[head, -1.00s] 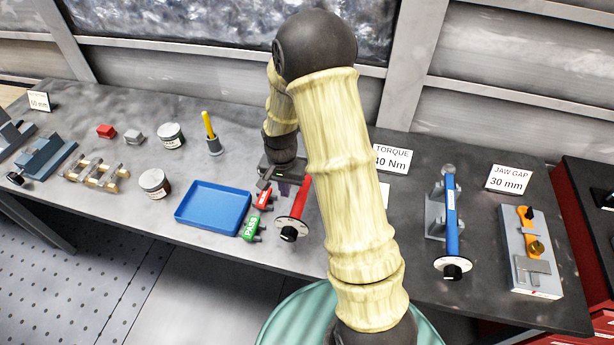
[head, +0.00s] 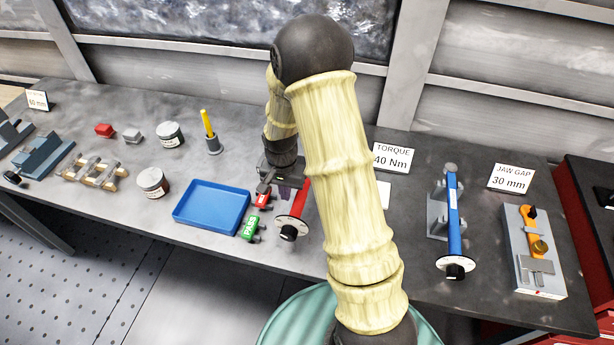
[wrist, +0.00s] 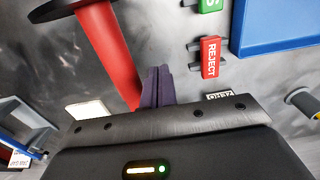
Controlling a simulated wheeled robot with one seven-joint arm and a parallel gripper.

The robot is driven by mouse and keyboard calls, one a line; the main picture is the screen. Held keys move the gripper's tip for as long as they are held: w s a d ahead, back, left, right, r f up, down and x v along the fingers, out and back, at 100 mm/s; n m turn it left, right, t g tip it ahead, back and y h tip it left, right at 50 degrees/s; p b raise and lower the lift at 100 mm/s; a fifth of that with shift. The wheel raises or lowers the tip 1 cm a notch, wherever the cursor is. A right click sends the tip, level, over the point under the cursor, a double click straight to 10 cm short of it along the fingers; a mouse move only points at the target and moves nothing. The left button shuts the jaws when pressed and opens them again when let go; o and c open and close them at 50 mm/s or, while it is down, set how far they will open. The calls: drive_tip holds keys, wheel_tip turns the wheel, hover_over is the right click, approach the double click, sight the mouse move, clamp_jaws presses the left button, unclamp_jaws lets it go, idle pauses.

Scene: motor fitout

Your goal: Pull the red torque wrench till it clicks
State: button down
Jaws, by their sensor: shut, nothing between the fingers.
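The red torque wrench (head: 300,203) lies on the bench with its round dial and black knob towards the front edge. In the wrist view its red handle (wrist: 108,55) runs down from the dial at top left, and its lower end passes behind my gripper. My gripper (head: 284,190) is at the far part of the handle, on its left side in the head view. In the wrist view the purple fingers (wrist: 157,88) are together, empty, close beside the handle. I cannot tell whether they touch it. A sign (head: 391,158) reads TORQUE 40 Nm.
A red REJECT block (wrist: 210,57) and a green PASS block (head: 250,227) sit just left of the wrench. A blue tray (head: 212,228) lies beyond them. A blue wrench (head: 453,215) and a jaw gauge (head: 532,262) stand at right. My arm hides part of the bench.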

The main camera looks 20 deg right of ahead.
drive_tip(key=shift+s+d, duration=0.55)
drive_tip(key=shift+d, duration=0.25)
drive_tip(key=shift+s+d, duration=0.5)
drive_tip(key=shift+d, duration=0.25)
idle(1.4)
drive_tip(key=shift+a, duration=0.1)
drive_tip(key=shift+w+a, duration=0.55)
drive_tip(key=shift+a, duration=0.2)
drive_tip(key=shift+w+a, duration=0.5)
drive_tip(key=shift+a, duration=0.2)
wheel_tip(320, 180, up, 9)
drive_tip(key=p, duration=0.7)
hover_over(298, 196)
drive_tip(key=w+a, duration=0.2)
drive_tip(key=a, duration=0.1)
drive_tip(key=shift+r, duration=0.1)
